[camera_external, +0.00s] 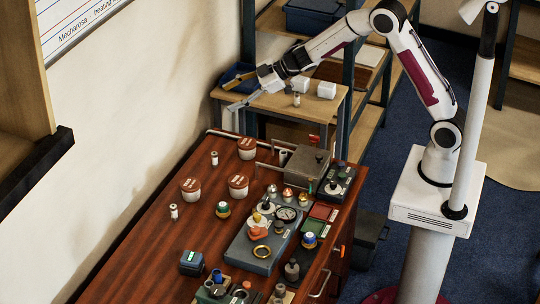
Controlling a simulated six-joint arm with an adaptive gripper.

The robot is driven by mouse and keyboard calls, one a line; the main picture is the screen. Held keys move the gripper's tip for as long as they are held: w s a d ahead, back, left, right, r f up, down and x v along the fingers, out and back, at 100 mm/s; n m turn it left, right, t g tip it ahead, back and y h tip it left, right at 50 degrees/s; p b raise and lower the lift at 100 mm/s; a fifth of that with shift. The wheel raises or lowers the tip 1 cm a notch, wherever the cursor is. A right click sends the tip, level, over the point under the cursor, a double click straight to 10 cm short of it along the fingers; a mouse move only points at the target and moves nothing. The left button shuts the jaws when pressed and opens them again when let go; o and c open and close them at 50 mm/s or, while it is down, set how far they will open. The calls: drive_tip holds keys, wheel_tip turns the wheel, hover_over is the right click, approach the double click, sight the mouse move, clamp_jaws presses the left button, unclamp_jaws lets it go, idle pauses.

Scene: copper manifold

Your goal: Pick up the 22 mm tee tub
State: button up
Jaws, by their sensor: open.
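Three white tubs with red-brown lids stand upright on the wooden bench: a back tub (247,148), a left tub (190,189) and a middle tub (238,186). Their labels are too small to read, so I cannot tell which is the 22 mm tee tub. My gripper (229,97) is open and empty. It hangs in the air near the far end of the bench, beyond the tubs in the picture and apart from all of them.
A grey box (306,168) stands at the bench's back right. A grey tray (262,247) with a gauge and brass parts lies right of the tubs. Small white bottles (174,212) stand near the wall side. A side table (332,105) holds white blocks.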

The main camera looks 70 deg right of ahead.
drive_tip(key=a+f+n+g+y, duration=0.25)
drive_tip(key=a+f, duration=0.25)
drive_tip(key=f, duration=0.5)
drive_tip(key=n+g+y, duration=0.2)
drive_tip(key=g+y, duration=0.1)
drive_tip(key=y, duration=0.1)
hover_over(238, 180)
drive_tip(key=shift+m+h, duration=0.25)
drive_tip(key=f, duration=0.9)
drive_tip(key=shift+w+d, duration=0.3)
drive_tip(key=shift+s+a+f+g, duration=0.2)
drive_tip(key=shift+s+f+g, duration=0.05)
drive_tip(key=shift+s+f, duration=0.15)
drive_tip(key=shift+f, duration=0.1)
drive_tip(key=shift+f, duration=2.8)
drive_tip(key=shift+f, duration=0.1)
